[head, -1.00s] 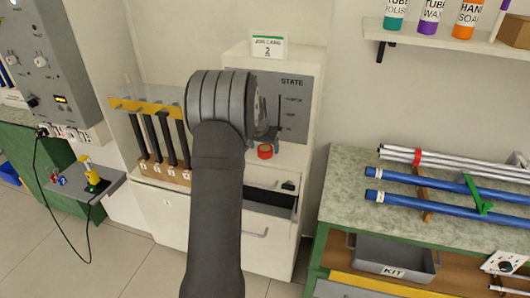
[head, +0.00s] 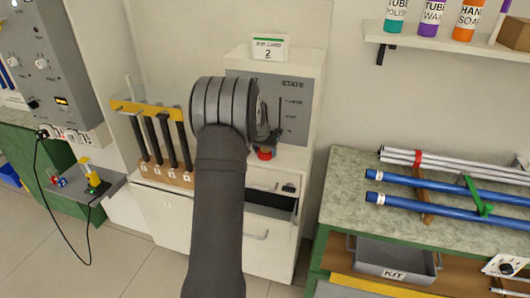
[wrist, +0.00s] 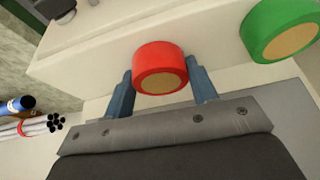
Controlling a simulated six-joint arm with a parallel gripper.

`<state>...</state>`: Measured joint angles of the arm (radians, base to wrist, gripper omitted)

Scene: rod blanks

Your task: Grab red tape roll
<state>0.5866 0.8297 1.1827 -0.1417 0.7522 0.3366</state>
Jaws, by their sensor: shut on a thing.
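The red tape roll (wrist: 160,68) sits between the two blue fingers of my gripper (wrist: 162,78) in the wrist view, with a finger against each side and its tan end face showing. My gripper is shut on it. In the head view the red tape roll (head: 265,154) shows just below my gripper, at the white cabinet's ledge, partly covered by the gripper. I cannot tell whether the roll still touches the ledge. My arm hides part of the gripper in the head view.
A green roll (wrist: 283,30) lies to the right of the red one in the wrist view. The white cabinet (head: 302,150) has an open drawer (head: 270,203) below the ledge. Dark upright rods (head: 165,140) stand left of my arm. Blue tubes (head: 425,185) lie on the right bench.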

